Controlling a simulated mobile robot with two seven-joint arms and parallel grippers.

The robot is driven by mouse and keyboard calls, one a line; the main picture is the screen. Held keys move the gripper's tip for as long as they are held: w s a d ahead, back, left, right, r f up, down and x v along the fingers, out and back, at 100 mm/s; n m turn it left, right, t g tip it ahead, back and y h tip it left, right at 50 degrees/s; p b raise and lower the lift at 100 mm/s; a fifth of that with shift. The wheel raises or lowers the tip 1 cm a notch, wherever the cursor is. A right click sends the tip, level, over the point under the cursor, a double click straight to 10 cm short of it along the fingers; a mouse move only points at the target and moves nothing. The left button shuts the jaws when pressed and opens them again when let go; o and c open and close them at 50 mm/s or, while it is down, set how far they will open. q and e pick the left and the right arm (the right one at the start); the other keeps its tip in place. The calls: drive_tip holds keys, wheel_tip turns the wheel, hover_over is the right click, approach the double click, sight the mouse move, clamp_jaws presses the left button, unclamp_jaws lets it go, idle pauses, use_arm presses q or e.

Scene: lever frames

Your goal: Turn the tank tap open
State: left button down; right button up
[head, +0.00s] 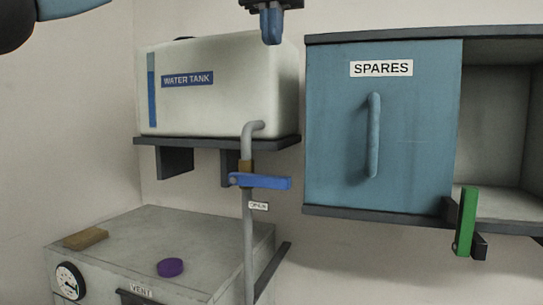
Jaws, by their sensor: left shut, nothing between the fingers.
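The white water tank (225,100) sits on a dark shelf at left centre, with a blue WATER TANK label. A grey pipe (249,235) bends out from the tank's lower right and runs down. The tap is a brass-coloured valve body (245,167) on this pipe with a blue lever handle (262,182). The handle lies roughly level across the pipe, its long end to the right. A small tag (259,206), apparently reading OPEN, is just below it. My left gripper (271,38) is shut and empty, pointing down in front of the tank's upper right, well above the handle. My right gripper is not in view.
A blue SPARES cabinet door (340,130) with a vertical handle is to the right, beside an open compartment (500,120). A green upright bar (466,222) is below it. A grey box (130,250) at lower left carries a tan block (86,238) and purple disc (170,267).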

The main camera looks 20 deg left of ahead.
use_arm(q)
drive_tip(key=b, duration=0.3)
approach(271, 176)
wheel_tip(271, 176, down, 6)
drive_tip(key=p, duration=0.2)
drive_tip(key=shift+f+p, duration=0.1)
drive_tip(key=shift+p, duration=0.2)
drive_tip(key=shift+s+f, duration=0.1)
drive_tip(key=shift+f, duration=0.55)
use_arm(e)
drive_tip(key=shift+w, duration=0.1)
